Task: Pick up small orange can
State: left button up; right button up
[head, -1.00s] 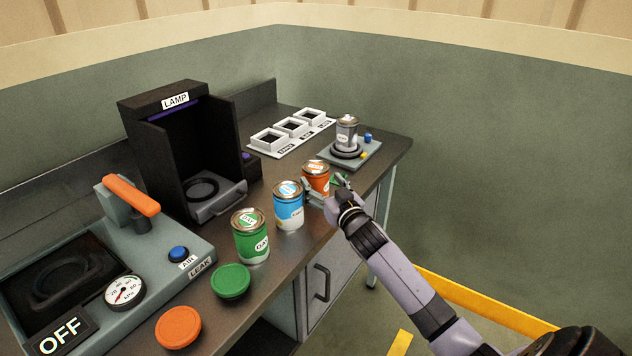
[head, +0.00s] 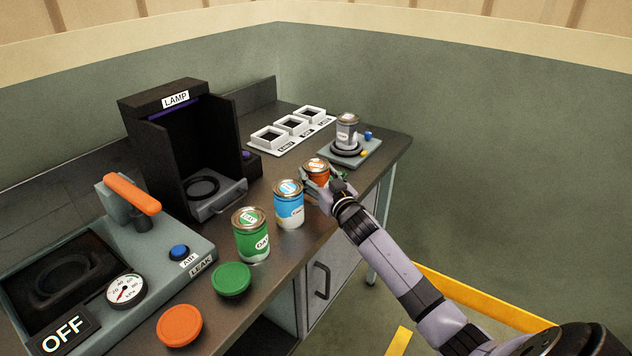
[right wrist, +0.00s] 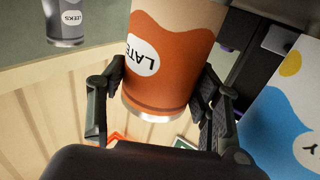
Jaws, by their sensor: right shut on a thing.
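The small orange can (head: 316,171) stands upright on the workbench, last in the row of cans, with its lower part hidden by my right gripper (head: 325,181). In the right wrist view the orange can (right wrist: 165,65) fills the space between the two fingers, and its label is partly readable. My right gripper (right wrist: 160,100) is shut on the can, one finger on each side. I cannot tell whether the can still touches the bench. My left gripper is not in view.
A blue can (head: 289,208) stands close beside the orange one, then a green can (head: 251,238). A grey can (head: 346,132) stands on a plate behind. The lamp box (head: 185,150), white tray (head: 291,129) and leak tester (head: 130,270) take up the back and left.

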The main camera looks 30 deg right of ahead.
jog(key=c, duration=0.3)
